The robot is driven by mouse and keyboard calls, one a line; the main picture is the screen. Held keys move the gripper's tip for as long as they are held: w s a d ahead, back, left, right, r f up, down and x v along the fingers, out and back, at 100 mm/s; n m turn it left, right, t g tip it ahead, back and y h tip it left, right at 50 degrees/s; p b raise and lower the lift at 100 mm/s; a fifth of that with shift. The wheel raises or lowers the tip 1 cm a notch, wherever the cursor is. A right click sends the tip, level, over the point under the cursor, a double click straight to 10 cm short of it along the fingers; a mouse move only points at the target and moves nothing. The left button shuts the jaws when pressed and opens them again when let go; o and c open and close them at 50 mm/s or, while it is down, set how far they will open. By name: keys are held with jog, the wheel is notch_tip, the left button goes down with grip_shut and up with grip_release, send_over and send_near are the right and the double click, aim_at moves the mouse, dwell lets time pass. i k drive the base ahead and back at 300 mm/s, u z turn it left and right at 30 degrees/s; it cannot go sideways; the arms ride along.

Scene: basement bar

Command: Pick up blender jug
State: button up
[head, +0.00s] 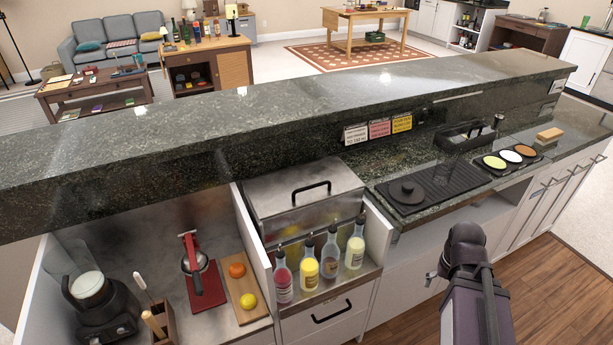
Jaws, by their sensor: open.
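A clear, see-through blender jug (65,259) shows at the lower left, on or against a black blender base (106,313) in the lower counter bay. The jug's outline is faint, and a pale round shape shows at its lower part. I cannot tell its handle from this view. My arm rises at the lower right, well away from the blender. My gripper is not in view.
A wooden utensil holder (161,324) stands close right of the blender. A red board (206,287) with a juicer and a wooden board (246,287) with fruit lie further right. White dividers and the raised dark counter (250,115) bound the bay.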

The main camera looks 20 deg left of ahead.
aim_at(71, 263)
jog(key=u, duration=5.25)
jog(key=i, duration=0.15)
jog(key=z, duration=2.9)
jog(key=i, duration=0.6)
jog(key=u, duration=0.15)
jog(key=k, duration=0.15)
jog(key=u, duration=0.05)
